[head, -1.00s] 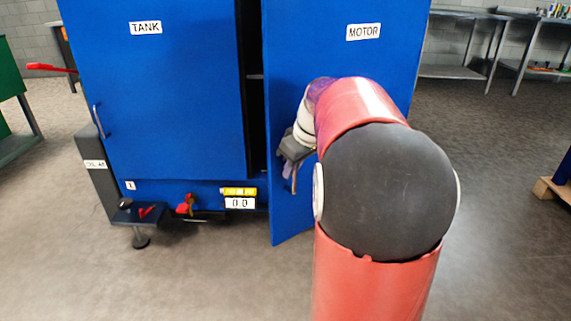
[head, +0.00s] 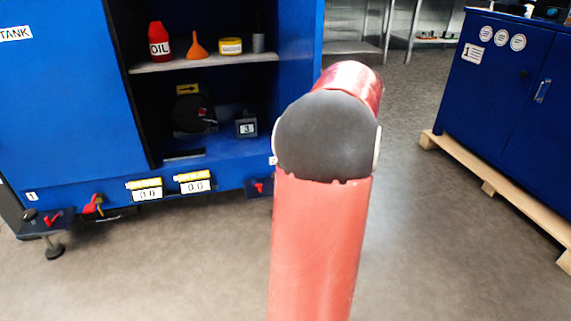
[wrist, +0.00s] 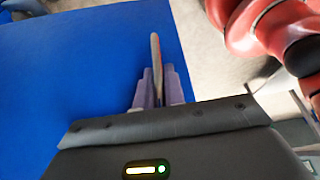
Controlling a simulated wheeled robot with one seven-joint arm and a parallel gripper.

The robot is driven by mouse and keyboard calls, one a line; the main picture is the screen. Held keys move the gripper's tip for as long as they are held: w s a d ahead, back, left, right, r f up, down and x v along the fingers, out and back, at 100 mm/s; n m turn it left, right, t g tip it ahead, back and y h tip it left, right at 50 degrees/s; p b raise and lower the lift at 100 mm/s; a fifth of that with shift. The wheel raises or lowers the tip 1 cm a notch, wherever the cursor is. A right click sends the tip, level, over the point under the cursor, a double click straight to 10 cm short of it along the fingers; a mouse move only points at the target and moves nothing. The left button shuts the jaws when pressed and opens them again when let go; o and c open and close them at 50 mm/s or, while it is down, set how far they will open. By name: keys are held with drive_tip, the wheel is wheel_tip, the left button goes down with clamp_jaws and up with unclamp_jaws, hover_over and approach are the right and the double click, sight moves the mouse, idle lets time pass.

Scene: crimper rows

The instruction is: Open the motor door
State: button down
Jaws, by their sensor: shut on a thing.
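The blue motor door (wrist: 75,90) fills the left of the wrist view. My gripper (wrist: 157,88) is shut on its handle (wrist: 155,52), a thin upright bar between the fingers. In the head view the motor compartment stands open, and a narrow blue panel (head: 301,45) at its right appears to be the door swung outward, seen at a steep angle. My arm hides the gripper, the handle and the lower part of that panel there.
The compartment shelf (head: 205,63) holds a red oil bottle (head: 159,42), an orange funnel (head: 196,46) and a yellow tin (head: 230,46). The tank door (head: 70,100) is shut. A blue cabinet (head: 510,85) stands on a pallet (head: 489,187) at right, with bare floor before it.

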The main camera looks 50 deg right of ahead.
drive_tip(key=shift+s+d+p, duration=0.15)
drive_tip(key=shift+s+d, duration=0.55)
drive_tip(key=shift+d, duration=0.25)
drive_tip(key=shift+s+d+p, duration=0.15)
drive_tip(key=shift+s+d, duration=0.5)
drive_tip(key=shift+d, duration=0.3)
drive_tip(key=c, duration=1.5)
unclamp_jaws()
drive_tip(key=p+v, duration=0.2)
drive_tip(key=v, duration=0.5)
drive_tip(key=shift+d+r, duration=0.1)
drive_tip(key=shift+r, duration=0.3)
drive_tip(key=shift+s, duration=0.1)
